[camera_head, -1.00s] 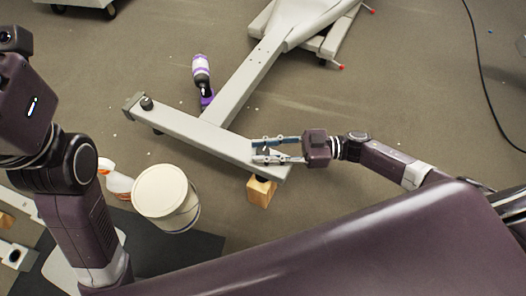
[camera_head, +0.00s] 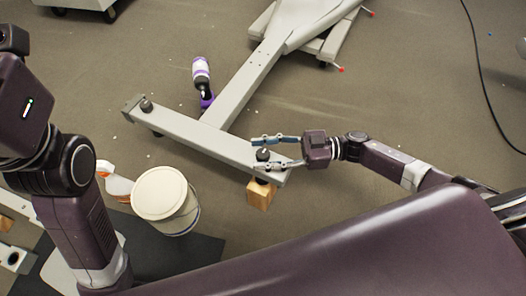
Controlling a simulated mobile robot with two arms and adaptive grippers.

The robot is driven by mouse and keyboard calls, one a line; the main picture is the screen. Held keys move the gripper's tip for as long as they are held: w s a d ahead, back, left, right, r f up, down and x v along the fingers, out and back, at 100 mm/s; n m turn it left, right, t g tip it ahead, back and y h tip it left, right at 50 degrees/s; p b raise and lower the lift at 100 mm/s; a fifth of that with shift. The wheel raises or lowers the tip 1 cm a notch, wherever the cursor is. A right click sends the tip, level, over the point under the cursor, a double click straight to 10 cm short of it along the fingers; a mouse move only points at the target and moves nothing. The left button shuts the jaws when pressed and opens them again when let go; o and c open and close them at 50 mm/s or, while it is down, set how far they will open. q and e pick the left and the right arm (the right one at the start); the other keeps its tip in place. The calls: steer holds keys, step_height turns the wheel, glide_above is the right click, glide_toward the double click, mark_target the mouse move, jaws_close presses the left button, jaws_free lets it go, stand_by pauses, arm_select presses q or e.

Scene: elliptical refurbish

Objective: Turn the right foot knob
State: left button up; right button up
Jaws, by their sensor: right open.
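The right foot knob (camera_head: 263,155) is a small dark knob on top of the right end of the grey foot bar (camera_head: 205,137). My right gripper (camera_head: 266,153) comes in from the right with its fingers spread, one on the far side of the knob and one on the near side. I cannot tell whether either finger touches it. A second dark knob (camera_head: 147,104) stands on the left end of the bar. My left arm shows at the left edge, but its gripper fingers are out of view.
A wooden block (camera_head: 261,194) is below the bar's right end. A white-lidded bucket (camera_head: 160,194) and a white spray bottle (camera_head: 117,184) stand front left. A purple-labelled bottle (camera_head: 201,75) lies behind the bar. A black cable (camera_head: 478,75) runs along the right.

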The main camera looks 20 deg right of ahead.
steer(key=v, duration=1.2)
